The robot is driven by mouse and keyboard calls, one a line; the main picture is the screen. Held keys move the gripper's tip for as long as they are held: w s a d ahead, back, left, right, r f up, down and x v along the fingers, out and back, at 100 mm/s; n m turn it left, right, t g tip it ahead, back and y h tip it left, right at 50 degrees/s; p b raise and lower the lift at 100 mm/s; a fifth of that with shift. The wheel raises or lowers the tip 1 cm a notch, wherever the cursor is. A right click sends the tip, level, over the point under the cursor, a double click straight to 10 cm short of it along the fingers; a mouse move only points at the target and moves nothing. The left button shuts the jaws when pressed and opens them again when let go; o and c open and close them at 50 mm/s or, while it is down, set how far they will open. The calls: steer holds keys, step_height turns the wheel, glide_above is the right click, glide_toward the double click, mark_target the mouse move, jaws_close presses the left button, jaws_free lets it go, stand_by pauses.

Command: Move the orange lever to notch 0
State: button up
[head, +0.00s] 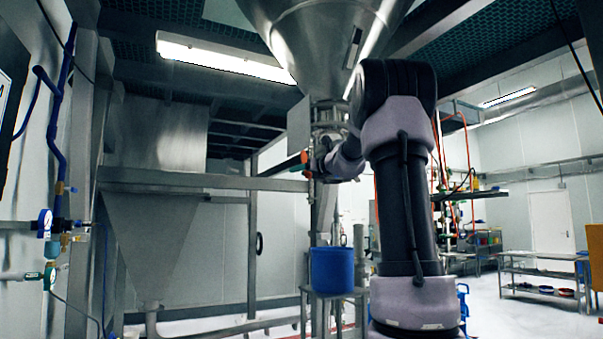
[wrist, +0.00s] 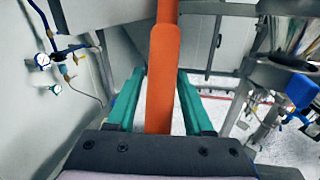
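The orange lever (wrist: 163,80) runs up the middle of the wrist view, from near my gripper's palm to the top edge. My gripper (wrist: 159,76) has two teal fingers, one on each side of the lever. A gap shows between the left finger and the lever, and a narrower one on the right, so the fingers look open around it. In the head view, a small orange part of the lever (head: 304,157) shows under the big hopper, beside my gripper (head: 309,171). My wrist and arm hide much of that spot. No notch marks are readable.
The steel hopper (head: 325,40) hangs above my arm. A blue bucket (head: 332,271) stands below my gripper. A steel frame beam (head: 200,180) runs to the left. Blue pipes with gauges (head: 45,222) line the left wall. Open floor lies at the right.

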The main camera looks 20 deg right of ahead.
jaws_close()
stand_by(1.2)
